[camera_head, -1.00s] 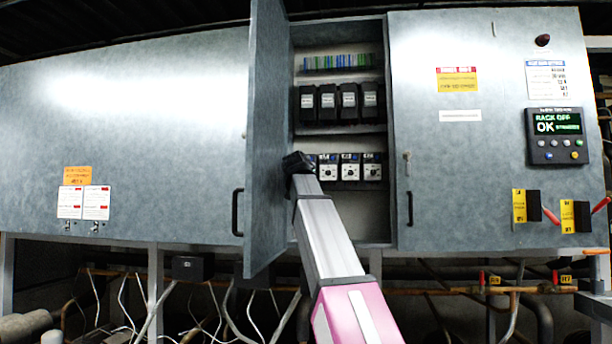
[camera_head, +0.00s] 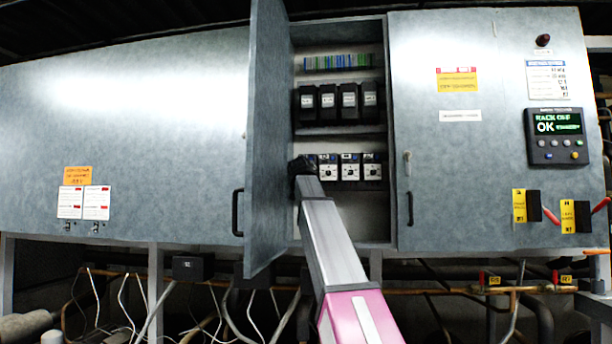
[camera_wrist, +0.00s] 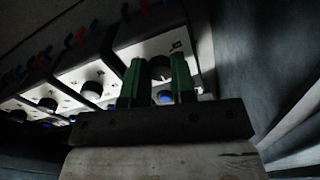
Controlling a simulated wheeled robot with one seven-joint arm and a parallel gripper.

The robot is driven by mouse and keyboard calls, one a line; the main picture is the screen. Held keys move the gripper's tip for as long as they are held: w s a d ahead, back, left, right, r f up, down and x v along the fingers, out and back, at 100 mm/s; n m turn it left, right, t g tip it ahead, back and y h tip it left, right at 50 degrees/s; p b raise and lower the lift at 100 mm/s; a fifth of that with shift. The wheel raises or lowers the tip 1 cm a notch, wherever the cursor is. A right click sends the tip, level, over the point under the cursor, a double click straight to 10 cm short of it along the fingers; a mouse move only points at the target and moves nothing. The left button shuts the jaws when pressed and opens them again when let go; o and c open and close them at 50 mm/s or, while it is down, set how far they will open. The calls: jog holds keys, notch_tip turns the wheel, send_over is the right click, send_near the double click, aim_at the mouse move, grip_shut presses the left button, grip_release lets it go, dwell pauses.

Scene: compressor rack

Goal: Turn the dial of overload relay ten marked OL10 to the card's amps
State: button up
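A row of white-faced overload relays with round dials sits low in the open cabinet bay; three show in the head view (camera_head: 350,171). My gripper (camera_head: 303,165) is at the left end of this row and hides what is behind it. In the wrist view, my gripper's two green fingers (camera_wrist: 158,82) stand apart, in front of one relay (camera_wrist: 188,50) at the row's end. Its dark dial (camera_wrist: 160,68) shows between the fingertips; I cannot tell whether they touch it. A blue button (camera_wrist: 165,97) lies below the dial. The OL10 mark is not readable.
The open cabinet door (camera_head: 268,140) stands close left of my arm. Black contactors (camera_head: 338,101) sit above the relays. A white card (camera_head: 547,80) is on the right panel and two labels (camera_head: 83,202) on the left; their text is unreadable.

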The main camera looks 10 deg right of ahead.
jog(key=shift+c, duration=1.2)
jog(key=n, duration=2.3)
jog(key=shift+r+g+h, duration=0.1)
jog(key=shift+g+h, duration=0.3)
jog(key=shift+n, duration=0.3)
jog(key=o, duration=0.9)
